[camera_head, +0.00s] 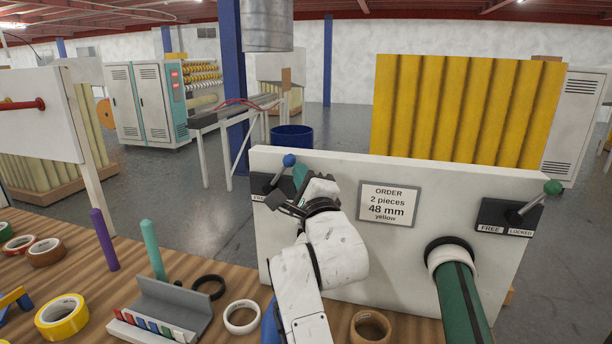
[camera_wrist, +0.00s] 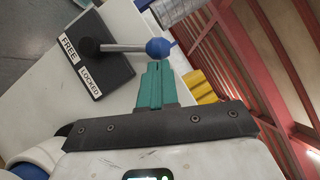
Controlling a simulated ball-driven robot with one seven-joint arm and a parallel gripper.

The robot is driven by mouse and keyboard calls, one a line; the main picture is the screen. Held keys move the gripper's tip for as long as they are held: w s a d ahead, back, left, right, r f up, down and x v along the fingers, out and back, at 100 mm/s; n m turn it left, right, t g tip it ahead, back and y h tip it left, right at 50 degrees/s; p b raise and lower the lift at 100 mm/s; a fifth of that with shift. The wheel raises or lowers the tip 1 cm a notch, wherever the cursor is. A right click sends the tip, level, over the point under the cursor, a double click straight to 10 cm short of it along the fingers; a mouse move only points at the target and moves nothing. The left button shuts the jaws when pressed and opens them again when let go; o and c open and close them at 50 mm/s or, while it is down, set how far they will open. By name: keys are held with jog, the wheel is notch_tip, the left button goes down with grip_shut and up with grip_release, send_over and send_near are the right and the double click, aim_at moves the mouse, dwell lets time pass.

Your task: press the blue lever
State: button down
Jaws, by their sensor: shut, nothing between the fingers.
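The blue lever (camera_head: 289,160) stands on the left of the white panel (camera_head: 450,185). Its blue ball tops a grey rod on a dark plate. In the wrist view, the blue ball (camera_wrist: 158,47) and its rod stick out from the plate (camera_wrist: 100,60) marked FREE and LOCKED. My gripper (camera_head: 300,172) is at the lever, just right of the ball in the head view. Its teal fingers (camera_wrist: 157,68) are shut and empty, with the tips close below the ball in the wrist view. I cannot tell whether they touch. My arm hides part of the plate in the head view.
A green-ball lever (camera_head: 553,187) stands on the panel's right, above a dark green tube (camera_head: 462,300). An order sign (camera_head: 388,203) is between the levers. Tape rolls, pegs and a grey holder (camera_head: 170,305) crowd the wooden table in front.

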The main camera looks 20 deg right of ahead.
aim_at(292, 160)
jog(key=shift+a+r, duration=0.1)
dwell(0.3)
jog(key=p, duration=0.1)
jog(key=r+n+p, duration=0.1)
jog(key=g+p, duration=0.1)
jog(key=shift+w+a+r+n, duration=0.25)
jog(key=shift+a+r+n, duration=0.1)
jog(key=shift+r+n, duration=0.05)
jog(key=shift+w+a+r+n+g+y+p, duration=0.3)
jog(key=shift+a+r+n+g+y+p, duration=0.3)
jog(key=shift+p, duration=0.6)
jog(key=w+a+r+n+g+h+p, duration=0.1)
jog(key=w+a+n+g+h+p, duration=0.1)
jog(key=w+a+n+g+p, duration=0.3)
jog(key=shift+a+n, duration=0.85)
jog(key=shift+n, duration=0.25)
jog(key=shift+w+a, duration=0.1)
jog(key=shift+a, duration=0.05)
